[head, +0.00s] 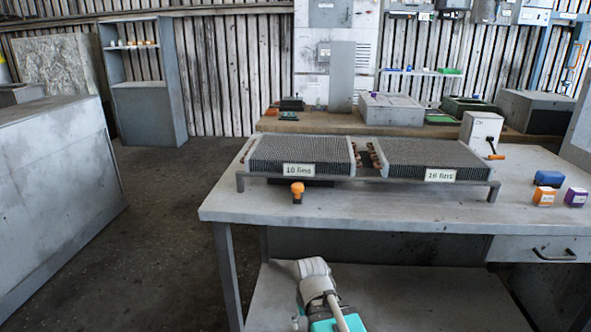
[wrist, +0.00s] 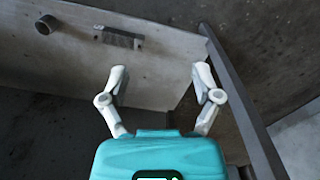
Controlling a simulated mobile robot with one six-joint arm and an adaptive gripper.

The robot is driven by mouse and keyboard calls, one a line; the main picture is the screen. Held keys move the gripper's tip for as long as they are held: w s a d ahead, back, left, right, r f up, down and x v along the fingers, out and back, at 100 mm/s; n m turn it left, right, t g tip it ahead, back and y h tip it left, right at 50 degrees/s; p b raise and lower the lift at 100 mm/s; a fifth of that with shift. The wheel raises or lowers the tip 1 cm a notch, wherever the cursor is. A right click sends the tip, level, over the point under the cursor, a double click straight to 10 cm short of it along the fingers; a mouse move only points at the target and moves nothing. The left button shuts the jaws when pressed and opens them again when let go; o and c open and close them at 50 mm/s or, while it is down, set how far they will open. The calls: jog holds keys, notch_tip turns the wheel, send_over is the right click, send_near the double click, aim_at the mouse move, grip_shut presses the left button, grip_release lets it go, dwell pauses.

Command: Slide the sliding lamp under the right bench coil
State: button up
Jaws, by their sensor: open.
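An orange knob (head: 297,190) stands at the front edge of the left bench coil (head: 300,152), labelled "10 fins". It appears to be the sliding lamp's handle, with a dark flat part just visible in the shadow under that coil. The right bench coil (head: 425,156), labelled "16 fins", sits beside it on the same low frame. The space under the right coil shows no lamp. My gripper (wrist: 160,72) is open and empty in the wrist view, with both fingers apart. In the head view my arm is low in front of the bench; the fingertips cannot be made out there.
The grey bench top (head: 370,211) is clear in front of the coils. A crank box (head: 480,132) is behind the right coil. A grey cabinet (head: 55,190) stands left.

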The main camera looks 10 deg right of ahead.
notch_tip(320, 180, up, 33)
jog(key=w+p, duration=0.2)
jog(key=p, duration=2.9)
notch_tip(320, 180, up, 15)
jog(key=m+p, duration=1.3)
jog(key=p, duration=0.3)
send_over(298, 185)
jog(key=shift+b, duration=0.3)
notch_tip(298, 185, down, 14)
jog(key=b, duration=1.3)
jog(key=shift+r, duration=0.15)
jog(key=shift+b, duration=0.3)
